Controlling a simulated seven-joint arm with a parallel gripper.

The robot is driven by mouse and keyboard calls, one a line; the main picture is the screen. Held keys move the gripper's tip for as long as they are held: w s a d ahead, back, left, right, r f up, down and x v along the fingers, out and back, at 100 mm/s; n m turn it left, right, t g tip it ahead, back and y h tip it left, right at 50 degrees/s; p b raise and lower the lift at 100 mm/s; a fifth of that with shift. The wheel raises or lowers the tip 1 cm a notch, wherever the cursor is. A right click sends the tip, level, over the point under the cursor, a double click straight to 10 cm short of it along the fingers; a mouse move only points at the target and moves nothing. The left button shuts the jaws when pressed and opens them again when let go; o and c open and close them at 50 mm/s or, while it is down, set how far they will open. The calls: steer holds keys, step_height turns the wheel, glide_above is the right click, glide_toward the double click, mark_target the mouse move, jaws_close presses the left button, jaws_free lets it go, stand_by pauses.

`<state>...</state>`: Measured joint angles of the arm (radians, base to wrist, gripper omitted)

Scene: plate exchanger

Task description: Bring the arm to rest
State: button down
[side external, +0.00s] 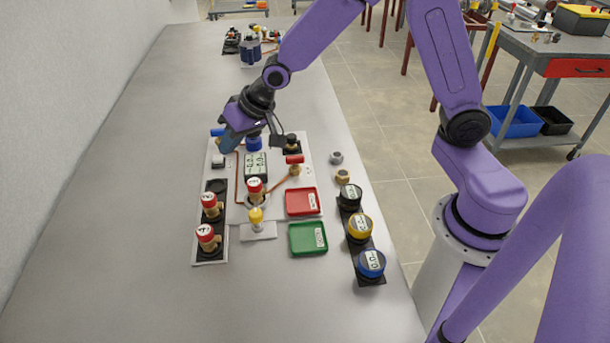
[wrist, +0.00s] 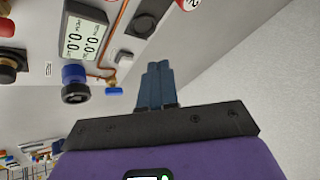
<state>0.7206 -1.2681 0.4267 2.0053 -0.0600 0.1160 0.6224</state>
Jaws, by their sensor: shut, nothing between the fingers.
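My gripper (side external: 226,146) hangs from the purple arm above the left edge of the white plate-exchanger board (side external: 232,245). In the wrist view its blue fingers (wrist: 155,72) are together with nothing between them. The board carries a display (side external: 255,166), which reads zeros in the wrist view (wrist: 83,33). A small white switch box (side external: 218,161) is just below the fingers in the side view. A blue-topped part (side external: 254,144) stands right of the gripper. The fingers appear clear of these parts, though the exact gap is hard to judge.
Red-capped parts (side external: 208,236) stand on the board's left strip. A red tray (side external: 301,202), a green tray (side external: 308,239) and a dark rack with black, yellow and blue caps (side external: 371,264) are at right. A wall is on the left. The table's left front is bare.

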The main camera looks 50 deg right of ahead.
steer(key=s+d+r+n+g+h, duration=0.15)
steer(key=s+n, duration=0.25)
steer(key=s, duration=0.6)
steer(key=s+r+n+g, duration=0.2)
steer(key=s+r+n, duration=0.1)
steer(key=s, duration=0.7)
steer(key=s+d+n+g+h, duration=0.1)
steer(key=s+d+n, duration=0.4)
steer(key=s, duration=0.7)
steer(key=d+g, duration=0.1)
steer(key=d, duration=0.1)
steer(key=shift+s+d+r+n+h, duration=0.15)
steer(key=shift+d+r+n+h, duration=0.05)
steer(key=shift+d+n+h, duration=0.2)
